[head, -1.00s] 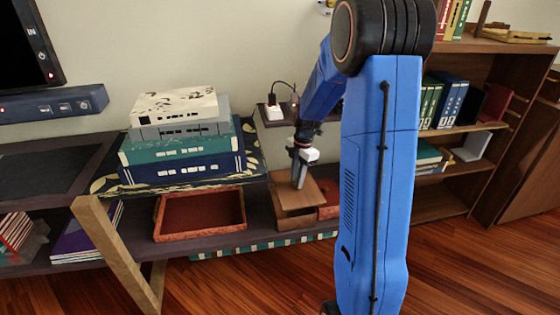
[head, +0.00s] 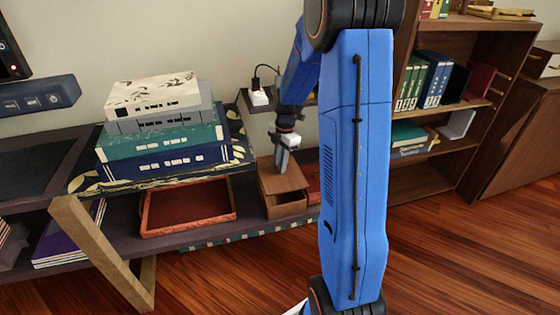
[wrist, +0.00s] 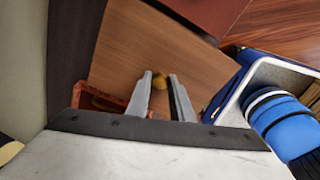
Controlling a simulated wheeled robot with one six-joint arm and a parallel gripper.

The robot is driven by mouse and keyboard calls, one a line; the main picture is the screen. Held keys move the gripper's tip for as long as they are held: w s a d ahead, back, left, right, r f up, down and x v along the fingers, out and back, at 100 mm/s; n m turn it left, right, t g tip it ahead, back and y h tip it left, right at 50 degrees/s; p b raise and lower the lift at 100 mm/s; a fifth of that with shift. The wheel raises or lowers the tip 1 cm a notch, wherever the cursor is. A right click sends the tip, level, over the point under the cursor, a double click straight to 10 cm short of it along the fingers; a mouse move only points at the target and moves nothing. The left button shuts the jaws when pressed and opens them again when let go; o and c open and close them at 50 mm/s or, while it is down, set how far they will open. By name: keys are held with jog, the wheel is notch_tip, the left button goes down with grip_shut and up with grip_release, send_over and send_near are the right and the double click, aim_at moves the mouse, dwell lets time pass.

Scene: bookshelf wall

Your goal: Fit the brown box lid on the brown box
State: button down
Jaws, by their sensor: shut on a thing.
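The brown box (head: 287,210) stands on the low shelf in the head view. The brown box lid (head: 284,179) is a flat wooden panel over its back part. A dark strip of the box's inside shows at the front right, so the lid is not square on the box. Whether lid and box touch is unclear. My gripper (head: 281,168) comes down from above onto the lid. In the wrist view my gripper (wrist: 160,82) has its fingers on both sides of the lid's small gold knob (wrist: 159,80). The lid (wrist: 135,50) hides most of the box there.
A red tray (head: 148,228) lies left of the box on the same shelf. A red thing (head: 313,178) sits close on the box's right, partly behind my arm. A stack of books (head: 160,160) stands on the upper surface at left. A white plug (head: 259,97) is behind.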

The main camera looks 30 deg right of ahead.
aim_at(280, 175)
jog(key=shift+f, duration=1.95)
jog(key=shift+f, duration=1.05)
jog(key=c, duration=1.5)
grip_release()
jog(key=shift+r, duration=0.1)
jog(key=r, duration=0.5)
jog(key=d+r, duration=0.1)
jog(key=r, duration=0.5)
jog(key=d+r, duration=0.1)
jog(key=r, duration=0.5)
